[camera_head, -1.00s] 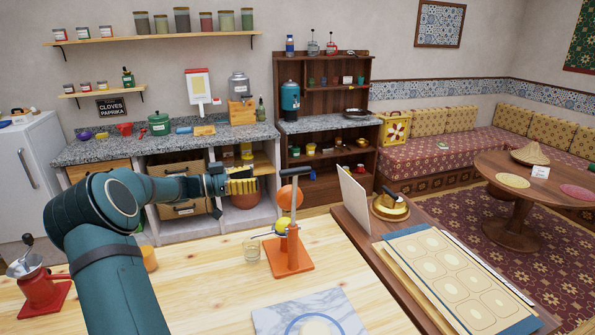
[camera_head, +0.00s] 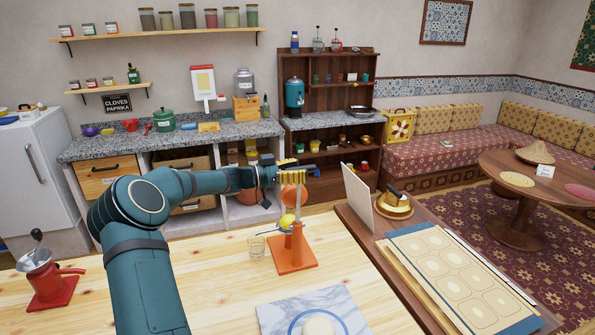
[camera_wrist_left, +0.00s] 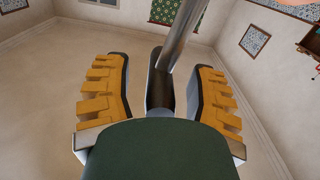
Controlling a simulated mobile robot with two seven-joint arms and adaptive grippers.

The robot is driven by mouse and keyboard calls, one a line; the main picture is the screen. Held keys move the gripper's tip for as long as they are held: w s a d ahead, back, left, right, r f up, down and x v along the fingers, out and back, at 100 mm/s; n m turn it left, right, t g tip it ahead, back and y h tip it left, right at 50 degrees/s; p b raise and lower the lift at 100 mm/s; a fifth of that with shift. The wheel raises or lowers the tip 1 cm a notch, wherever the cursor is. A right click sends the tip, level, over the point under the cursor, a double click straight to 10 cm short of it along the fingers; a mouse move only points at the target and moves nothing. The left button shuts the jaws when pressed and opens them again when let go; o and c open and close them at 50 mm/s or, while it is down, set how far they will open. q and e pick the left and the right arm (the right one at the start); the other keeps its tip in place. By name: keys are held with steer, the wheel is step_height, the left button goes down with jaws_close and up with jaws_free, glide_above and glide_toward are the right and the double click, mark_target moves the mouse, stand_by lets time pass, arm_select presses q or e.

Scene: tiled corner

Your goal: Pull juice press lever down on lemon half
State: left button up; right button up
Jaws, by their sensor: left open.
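The orange juice press (camera_head: 291,255) stands on the wooden table, with its grey metal lever (camera_head: 296,208) upright. A yellow lemon half (camera_head: 287,221) sits in the press, partly hidden by its parts. My left gripper (camera_head: 292,177), with yellow ribbed fingers, is at the upper end of the lever. In the left wrist view the lever (camera_wrist_left: 181,38) runs between the two fingers of the left gripper (camera_wrist_left: 163,88). The fingers stand apart, with gaps visible on both sides of the lever. My right gripper is not in view.
A small glass (camera_head: 256,247) stands just left of the press. A marble board (camera_head: 275,317) lies in front of it. A red grinder (camera_head: 48,283) stands at the far left.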

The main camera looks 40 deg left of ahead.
arm_select(q)
jaws_close()
steer(key=shift+w+a, duration=0.1)
steer(key=w+a+f+n, duration=0.1)
steer(key=w+a+n, duration=0.3)
steer(key=a, duration=0.5)
steer(key=shift+w+a+f+n, duration=0.2)
steer(key=shift+w+a+n, duration=0.15)
steer(key=shift+n, duration=0.45)
jaws_free()
steer(key=shift+d, duration=0.1)
